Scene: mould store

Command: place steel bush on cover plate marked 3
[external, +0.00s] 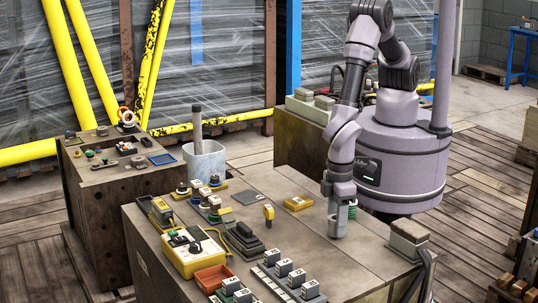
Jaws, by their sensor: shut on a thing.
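My gripper (338,205) points straight down over the right part of the large brown block-like table. It is shut on a grey cylinder, the steel bush (337,227), whose lower end is at or just above the tabletop; I cannot tell if it touches. Several small blocks with white number labels stand in a row at the front (283,267). More labelled pieces form a cluster at the back left (214,200). The numbers are too small to read surely, so I cannot tell which is the cover plate marked 3.
A green ribbed piece (352,211) stands close beside my gripper. A yellow control box (192,255), an orange tray (212,278) and a dark stepped block (244,238) occupy the left side. A grey box (408,238) sits at the right edge. The tabletop's middle is mostly clear.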

